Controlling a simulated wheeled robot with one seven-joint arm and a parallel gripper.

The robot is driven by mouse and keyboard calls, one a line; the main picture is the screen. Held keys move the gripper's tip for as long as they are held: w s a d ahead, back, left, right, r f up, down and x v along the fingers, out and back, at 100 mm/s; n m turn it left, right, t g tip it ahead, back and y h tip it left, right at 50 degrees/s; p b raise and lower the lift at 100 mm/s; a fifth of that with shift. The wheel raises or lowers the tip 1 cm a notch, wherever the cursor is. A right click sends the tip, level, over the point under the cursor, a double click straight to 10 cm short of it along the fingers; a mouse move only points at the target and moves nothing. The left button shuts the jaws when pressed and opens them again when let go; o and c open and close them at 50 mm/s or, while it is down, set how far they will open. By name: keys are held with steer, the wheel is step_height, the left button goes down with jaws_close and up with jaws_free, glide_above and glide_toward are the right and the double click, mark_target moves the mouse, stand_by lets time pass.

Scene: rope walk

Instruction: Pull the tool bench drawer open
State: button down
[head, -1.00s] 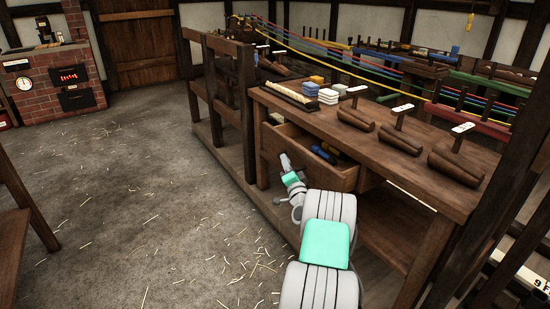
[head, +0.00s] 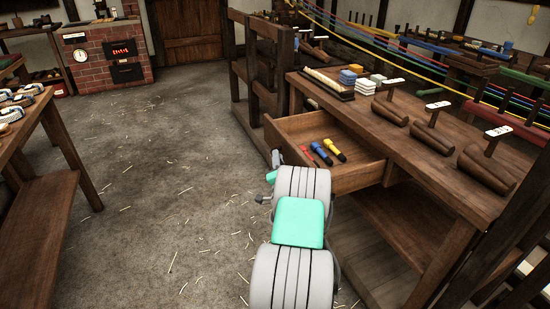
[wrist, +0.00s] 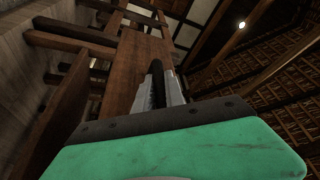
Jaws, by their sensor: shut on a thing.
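The tool bench (head: 425,170) is dark wood and stands at the right in the head view. Its drawer (head: 362,177) stands well out from the bench and is open at the top. Inside lie a red tool (head: 321,153), a yellow one (head: 334,149) and a blue one. My gripper (head: 276,157) is at the outer face of the drawer front, partly hidden by my own arm. In the wrist view my gripper's fingers (wrist: 163,85) are close together against the wooden front, shut on the drawer handle.
A table (head: 45,140) with goods stands at the left. The straw-strewn floor (head: 165,180) between is clear. A brick stove (head: 110,55) stands at the back.

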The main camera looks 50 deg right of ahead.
steer(key=c, duration=1.4)
jaws_free()
steer(key=shift+s+a+f, duration=0.2)
steer(key=shift+s+a, duration=0.05)
steer(key=b+v, duration=0.2)
steer(key=v, duration=0.5)
steer(key=shift+b, duration=0.4)
steer(key=shift+r, duration=0.1)
